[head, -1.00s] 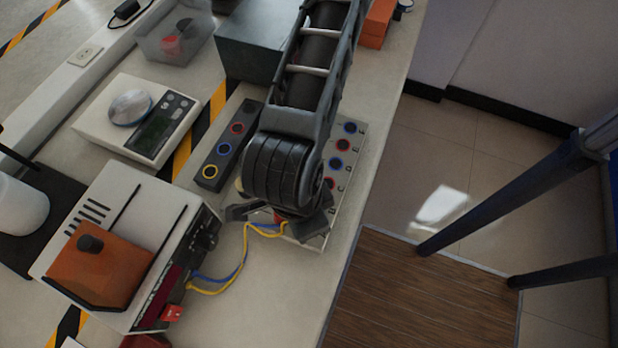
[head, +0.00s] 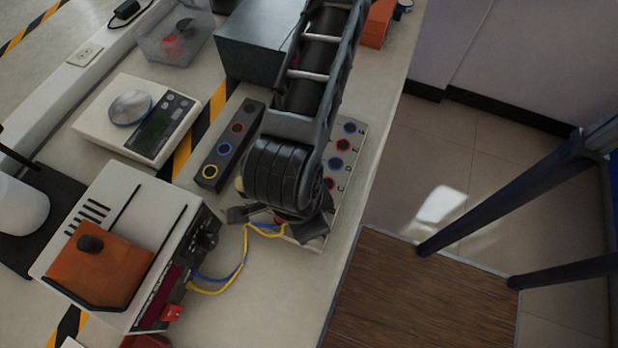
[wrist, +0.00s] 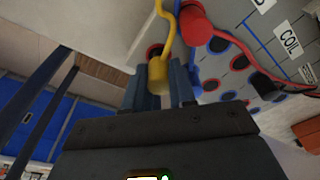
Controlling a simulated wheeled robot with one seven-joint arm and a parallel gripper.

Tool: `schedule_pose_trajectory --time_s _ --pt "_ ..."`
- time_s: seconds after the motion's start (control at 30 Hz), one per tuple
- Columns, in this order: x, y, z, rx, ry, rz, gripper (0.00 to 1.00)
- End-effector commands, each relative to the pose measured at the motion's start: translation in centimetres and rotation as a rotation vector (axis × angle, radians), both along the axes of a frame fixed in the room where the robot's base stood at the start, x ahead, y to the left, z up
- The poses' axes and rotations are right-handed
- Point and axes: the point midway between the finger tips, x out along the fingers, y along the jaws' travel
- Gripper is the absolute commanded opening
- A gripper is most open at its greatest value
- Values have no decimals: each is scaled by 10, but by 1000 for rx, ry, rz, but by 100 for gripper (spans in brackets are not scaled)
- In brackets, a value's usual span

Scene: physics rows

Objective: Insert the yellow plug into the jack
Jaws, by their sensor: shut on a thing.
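My gripper (wrist: 162,88) is shut on the yellow plug (wrist: 157,76), which sits between the two fingers with its yellow cable running up out of the picture. Below the gripper is a light grey jack panel (wrist: 237,84) with red- and blue-ringed jacks. A red-ringed jack (wrist: 153,50) shows just behind the plug. I cannot tell whether the plug's tip touches the panel. In the head view my gripper (head: 278,222) is over the panel's near end (head: 318,240), and my arm hides the plug and some jacks.
A red plug (wrist: 196,28) stands close beside the yellow one, with blue cable nearby. Yellow and blue cables (head: 240,262) run to a power supply (head: 120,245) at left. A dark strip with ringed sockets (head: 224,148) lies left of my arm. The table edge is at right.

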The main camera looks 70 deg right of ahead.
Motion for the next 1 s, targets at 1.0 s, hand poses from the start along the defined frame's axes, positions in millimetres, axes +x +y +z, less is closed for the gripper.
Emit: schedule_pose_trajectory --time_s 1.0 --pt "0 0 -8 0 0 0 0"
